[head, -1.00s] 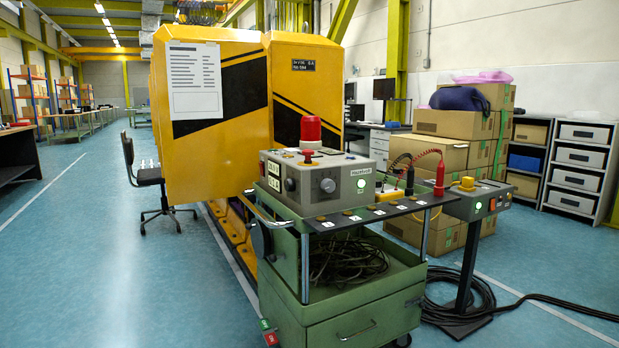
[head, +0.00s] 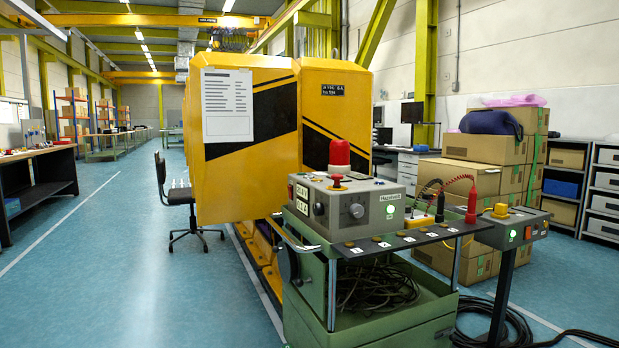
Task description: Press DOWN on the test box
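A grey control box (head: 345,203) stands on top of a green cart, and I take it for the test box, though I cannot read its label with certainty. It has a red dome lamp, a red mushroom button (head: 338,182), a dark knob and a lit green button (head: 390,209). A second grey box (head: 515,226) stands on a post to the right, with a yellow button on top (head: 500,209) and a lit green button. My gripper is not in view.
The green cart (head: 390,318) holds coiled cable. Yellow machine panels (head: 230,170) stand behind it. An office chair (head: 178,195) is to the left, cardboard boxes (head: 478,177) to the right. Black cables lie on the floor at lower right. The blue floor (head: 120,270) at left is clear.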

